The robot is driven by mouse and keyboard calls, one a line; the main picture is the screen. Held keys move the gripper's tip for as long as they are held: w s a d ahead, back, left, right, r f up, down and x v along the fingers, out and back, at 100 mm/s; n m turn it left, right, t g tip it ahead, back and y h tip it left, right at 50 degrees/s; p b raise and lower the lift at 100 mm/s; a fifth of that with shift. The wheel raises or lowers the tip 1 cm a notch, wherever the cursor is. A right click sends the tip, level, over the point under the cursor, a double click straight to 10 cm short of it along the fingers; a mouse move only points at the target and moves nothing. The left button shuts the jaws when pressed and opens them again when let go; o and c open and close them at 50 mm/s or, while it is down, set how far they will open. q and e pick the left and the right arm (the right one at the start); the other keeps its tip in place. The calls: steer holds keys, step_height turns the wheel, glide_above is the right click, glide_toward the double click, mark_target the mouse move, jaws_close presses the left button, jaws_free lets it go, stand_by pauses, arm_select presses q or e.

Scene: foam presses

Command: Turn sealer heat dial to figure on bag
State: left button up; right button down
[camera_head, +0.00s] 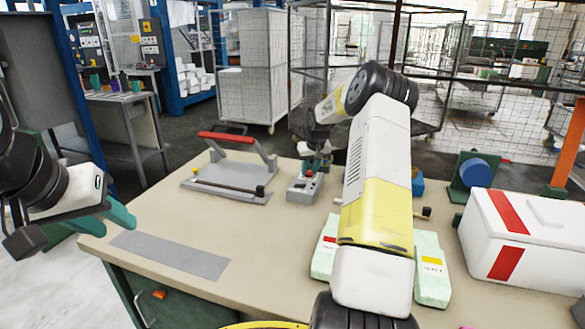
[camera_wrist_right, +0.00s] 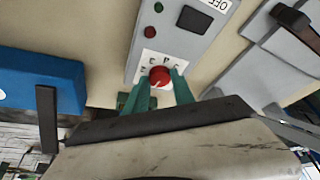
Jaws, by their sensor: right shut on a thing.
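The grey control box (camera_head: 306,187) stands on the bench beside the sealer (camera_head: 230,170), which has a red-handled bar. In the right wrist view, the red heat dial (camera_wrist_right: 159,76) sits on a white plate with small marks, not clearly readable. My right gripper (camera_wrist_right: 160,85) is shut on the dial, one green finger on each side. In the head view it shows above the box (camera_head: 316,163). Two pale green bags (camera_head: 433,268) lie behind my right arm; the right one's label is too small to read surely. My left gripper (camera_head: 112,217) is open and empty at the bench's left edge.
A white box with red bands (camera_head: 525,240) stands at the right. A blue roll on a green stand (camera_head: 475,172) is behind it. A grey strip (camera_head: 170,254) lies on the front left. A blue block (camera_wrist_right: 40,82) is near my right gripper. The bench middle is clear.

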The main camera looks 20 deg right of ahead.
steer(key=m, duration=0.1)
steer(key=m+h, duration=0.1)
steer(key=m, duration=0.2)
steer(key=shift+w+a+m+h, duration=0.1)
steer(key=shift+a+m+h, duration=0.2)
steer(key=shift+h, duration=0.1)
steer(key=m+g+h, duration=0.1)
steer(key=m, duration=0.2)
steer(key=shift+w+a+m, duration=0.1)
steer(key=shift+m, duration=0.2)
steer(key=m+g+h, duration=0.1)
steer(key=m, duration=0.2)
steer(key=shift+w+m, duration=0.1)
steer(key=shift+m, duration=0.2)
steer(key=shift+a+f+m+g, duration=0.1)
steer(key=shift+m+g, duration=0.9)
steer(key=shift+m, duration=0.8)
steer(key=c, duration=1.1)
jaws_free()
steer(key=shift+w, duration=0.1)
steer(key=shift+o, duration=0.2)
steer(key=v, duration=0.7)
steer(key=shift+a+r, duration=0.25)
steer(key=shift+r, duration=0.1)
